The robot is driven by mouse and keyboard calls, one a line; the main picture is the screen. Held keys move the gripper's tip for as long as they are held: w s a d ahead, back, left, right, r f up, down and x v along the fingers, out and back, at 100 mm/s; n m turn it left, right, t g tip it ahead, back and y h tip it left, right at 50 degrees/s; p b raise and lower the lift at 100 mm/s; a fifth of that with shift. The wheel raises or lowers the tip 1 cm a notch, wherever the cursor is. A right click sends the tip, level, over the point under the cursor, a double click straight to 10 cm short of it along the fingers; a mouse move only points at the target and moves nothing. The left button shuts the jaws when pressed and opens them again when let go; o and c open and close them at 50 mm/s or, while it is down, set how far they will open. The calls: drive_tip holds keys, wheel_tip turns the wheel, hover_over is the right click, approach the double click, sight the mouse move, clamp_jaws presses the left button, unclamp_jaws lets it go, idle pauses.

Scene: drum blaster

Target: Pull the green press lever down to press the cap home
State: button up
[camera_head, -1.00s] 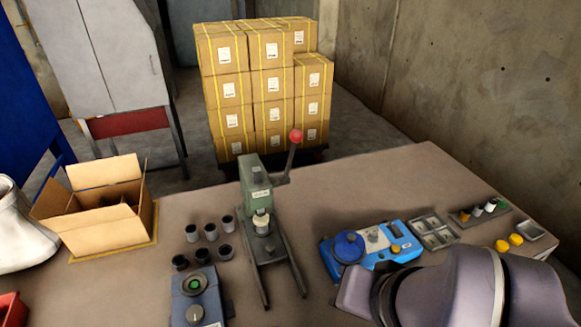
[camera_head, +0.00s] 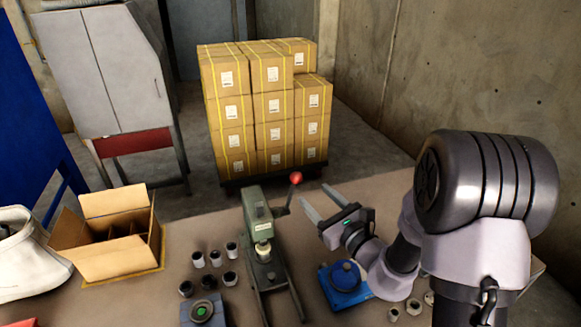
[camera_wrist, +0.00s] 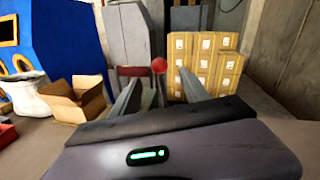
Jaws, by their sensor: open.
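The green press (camera_head: 256,222) stands upright on the table in the head view. Its lever (camera_head: 288,196) rises on the right side and ends in a red ball knob (camera_head: 296,178). A pale cap or cup (camera_head: 263,247) sits under the press ram; its exact seating is too small to tell. My gripper (camera_head: 324,200) is open and empty, to the right of the lever, with its fingers pointing up-left. In the wrist view the red knob (camera_wrist: 159,65) shows ahead, between the two spread fingers (camera_wrist: 164,92). No contact is visible.
Several small dark cups (camera_head: 215,258) stand left of the press, with an open cardboard box (camera_head: 117,262) farther left. A blue device (camera_head: 347,285) sits below my gripper. Stacked cartons (camera_head: 262,110) stand on the floor behind the table.

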drive_tip(key=x, duration=1.3)
clamp_jaws()
idle(0.8)
